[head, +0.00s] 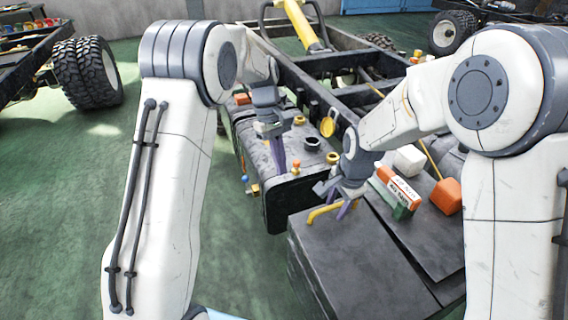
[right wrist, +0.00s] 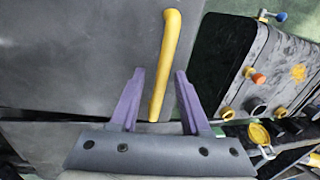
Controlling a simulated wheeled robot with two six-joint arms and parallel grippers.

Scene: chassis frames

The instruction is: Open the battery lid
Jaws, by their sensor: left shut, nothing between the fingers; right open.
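The battery box has a dark grey lid (head: 360,262) with a yellow handle (head: 322,214) near its far left edge. In the right wrist view the handle (right wrist: 166,62) stretches away from between my fingers over the grey lid (right wrist: 80,60). My right gripper (head: 345,208) is open at the handle. Its purple fingers (right wrist: 157,98) stand on either side of the handle's near end, with gaps. My left gripper (head: 276,168) is shut and empty above the black tank (head: 262,160). The lid lies flat on the box.
Beside the lid are a red-and-white box (head: 398,186), a green box (head: 392,202), an orange block (head: 446,196) and a white block (head: 408,160). The tank has an open filler neck (head: 312,144) and a yellow cap (head: 328,127). Green floor is free at left.

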